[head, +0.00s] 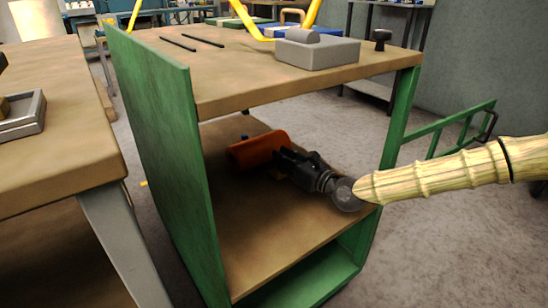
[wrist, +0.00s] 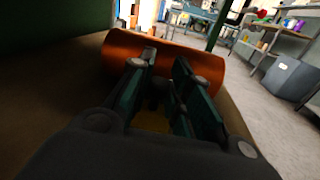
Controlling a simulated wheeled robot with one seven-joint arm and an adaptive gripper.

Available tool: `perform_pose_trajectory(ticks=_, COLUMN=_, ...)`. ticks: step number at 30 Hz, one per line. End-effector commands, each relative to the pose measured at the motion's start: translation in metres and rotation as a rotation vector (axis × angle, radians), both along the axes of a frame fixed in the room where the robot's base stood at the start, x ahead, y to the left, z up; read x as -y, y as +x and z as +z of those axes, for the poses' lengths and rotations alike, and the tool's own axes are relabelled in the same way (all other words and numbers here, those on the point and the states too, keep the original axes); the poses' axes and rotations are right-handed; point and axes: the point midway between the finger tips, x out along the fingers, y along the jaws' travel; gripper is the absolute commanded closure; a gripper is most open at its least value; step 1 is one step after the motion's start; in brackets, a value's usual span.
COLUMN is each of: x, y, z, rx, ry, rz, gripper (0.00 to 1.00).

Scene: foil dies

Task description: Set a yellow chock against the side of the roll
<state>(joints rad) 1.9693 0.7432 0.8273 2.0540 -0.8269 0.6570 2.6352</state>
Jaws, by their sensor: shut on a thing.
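The orange roll (head: 257,148) lies on the wooden middle shelf of the green cart; in the wrist view it (wrist: 205,65) lies across, just beyond the fingers. My gripper (head: 283,163) reaches in from the right, low over the shelf, with its tips close to the roll's side. In the wrist view its two dark green fingers (wrist: 165,72) stand a little apart, shut on the yellow chock (wrist: 154,122). Only a dim yellow patch of the chock shows low between the fingers. Whether the chock touches the roll is hidden.
The green side panel (head: 165,150) closes the cart's left side, and the wooden top (head: 250,75) overhangs the shelf. A grey block (head: 318,52) stands on the top. The shelf's front (head: 270,245) is clear. A workbench (head: 60,130) stands at left.

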Motion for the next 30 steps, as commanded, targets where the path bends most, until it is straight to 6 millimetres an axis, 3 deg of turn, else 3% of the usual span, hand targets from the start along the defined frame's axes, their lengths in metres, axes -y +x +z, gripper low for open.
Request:
perform_pose_trajectory(ticks=7, x=-0.008, y=0.007, z=0.000, rx=0.001, ry=0.000, rz=0.001, gripper=1.00)
perform_pose_trajectory(ticks=15, x=-0.030, y=0.029, z=-0.002, rx=0.002, ry=-0.001, rz=0.000, gripper=1.00)
perform_pose_trajectory(ticks=29, x=-0.028, y=0.028, z=-0.008, rx=0.001, ry=0.001, rz=0.000, gripper=1.00)
perform_pose_trajectory(ticks=30, x=-0.028, y=0.028, z=-0.008, rx=0.001, ry=0.001, rz=0.000, gripper=0.77)
